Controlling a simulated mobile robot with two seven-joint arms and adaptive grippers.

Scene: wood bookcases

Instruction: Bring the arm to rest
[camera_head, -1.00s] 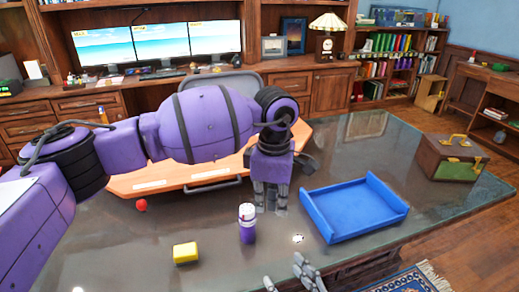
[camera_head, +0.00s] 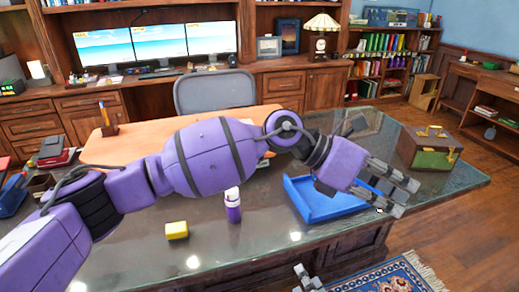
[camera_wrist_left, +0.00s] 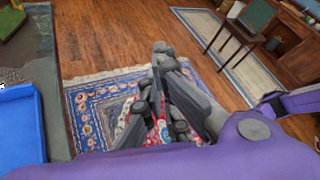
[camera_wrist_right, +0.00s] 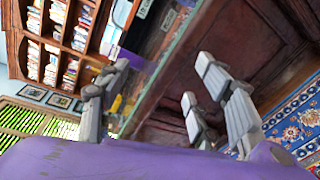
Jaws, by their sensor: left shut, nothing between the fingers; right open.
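My left arm reaches across the glass-topped desk (camera_head: 270,228) in the head view. My left gripper (camera_head: 395,192) is above the right end of the blue tray (camera_head: 302,200), near the desk's front edge, shut and empty. In the left wrist view its fingers (camera_wrist_left: 163,62) are closed together, with the patterned rug and floor behind. My right gripper (camera_head: 308,280) shows only partly at the bottom of the head view, in front of the desk. In the right wrist view its fingers (camera_wrist_right: 160,85) are spread apart with nothing held, close to the desk's edge.
A white-and-purple bottle (camera_head: 233,212) and a yellow block (camera_head: 177,230) stand on the desk below my left arm. A green-and-brown box (camera_head: 428,150) is at the desk's right end. A grey chair (camera_head: 214,90) is behind the desk. Floor is open at the right.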

